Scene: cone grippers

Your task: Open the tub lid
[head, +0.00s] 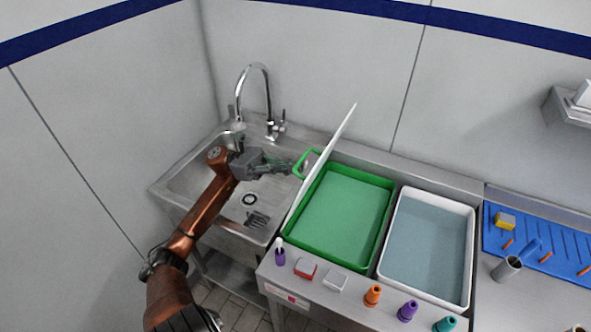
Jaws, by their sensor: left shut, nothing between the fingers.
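The tub lid (327,150) is a thin white panel with a green handle (301,166) on its left face. It stands steeply raised along the left edge of the green tub (384,226), so the tub is uncovered and its green inside shows. My left gripper (290,168) is shut and empty, over the sink just left of the lid, with its fingertips close to the handle. I cannot tell whether they touch it. My right gripper is not in view.
A steel sink (180,187) with a tall tap (268,92) lies below my left arm. A white tub (468,250) stands right of the green one. Coloured bottles and small blocks line the front edge. A blue mat (566,262) lies at the right.

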